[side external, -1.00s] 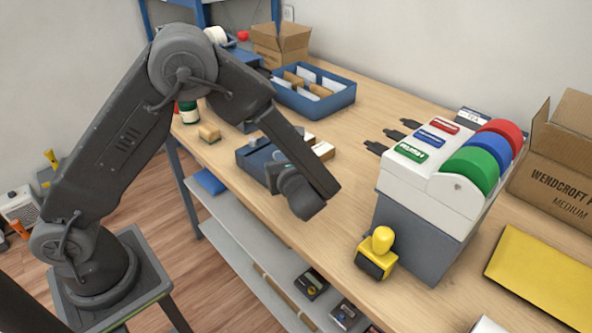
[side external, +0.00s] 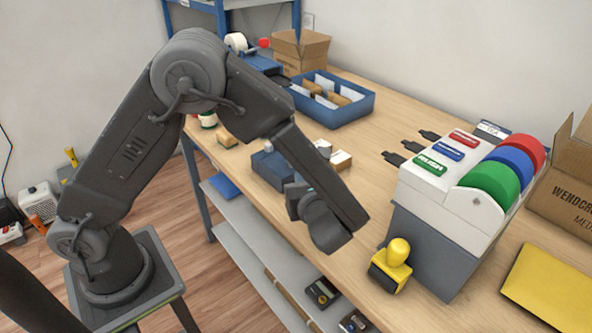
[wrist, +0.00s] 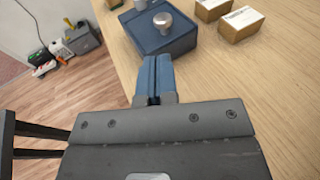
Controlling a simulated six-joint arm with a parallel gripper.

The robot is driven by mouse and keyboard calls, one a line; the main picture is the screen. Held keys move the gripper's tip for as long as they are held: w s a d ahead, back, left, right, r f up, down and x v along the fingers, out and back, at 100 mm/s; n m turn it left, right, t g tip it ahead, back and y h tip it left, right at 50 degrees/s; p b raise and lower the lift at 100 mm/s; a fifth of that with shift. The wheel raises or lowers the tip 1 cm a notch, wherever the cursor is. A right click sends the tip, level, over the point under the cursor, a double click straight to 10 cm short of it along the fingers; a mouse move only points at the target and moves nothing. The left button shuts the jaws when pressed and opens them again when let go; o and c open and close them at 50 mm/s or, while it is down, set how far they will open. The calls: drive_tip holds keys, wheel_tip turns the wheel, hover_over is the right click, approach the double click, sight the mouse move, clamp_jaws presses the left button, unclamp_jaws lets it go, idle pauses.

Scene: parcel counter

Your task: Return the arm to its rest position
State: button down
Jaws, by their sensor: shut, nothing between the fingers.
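My gripper (wrist: 153,80) is shut with nothing between its blue-grey fingers. In the wrist view the fingers point at the near side of a dark blue box with a round silver knob (wrist: 162,20) on top. In the side view my gripper (side external: 298,196) hangs at the end of my bent arm, near the table's front edge and in front of the blue box (side external: 272,168). Its fingertips are hard to make out there. I cannot tell from these frames whether the fingers touch the box.
On the wooden table (side external: 375,145) stand a yellow-handled stamp (side external: 391,265), a white-and-grey dispenser with coloured rolls (side external: 440,215), a blue divided tray (side external: 345,108) and small cartons (wrist: 241,23). A lower shelf (side external: 245,255) runs below the front edge. Bare tabletop lies right of the fingers.

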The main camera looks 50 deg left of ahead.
drive_tip(key=v, duration=0.5)
drive_tip(key=s+a+r+n+h, duration=0.3)
drive_tip(key=s+r+n+h, duration=0.3)
drive_tip(key=n, duration=0.5)
drive_tip(key=s+a+r+n+h, duration=0.3)
drive_tip(key=s+r+n+h, duration=0.4)
drive_tip(key=s+n, duration=0.3)
drive_tip(key=shift+r+n+g+h, duration=0.3)
drive_tip(key=shift+n+g+h, duration=0.1)
drive_tip(key=shift+n+h, duration=0.4)
drive_tip(key=c, duration=1.8)
unclamp_jaws()
drive_tip(key=shift+s+a, duration=0.1)
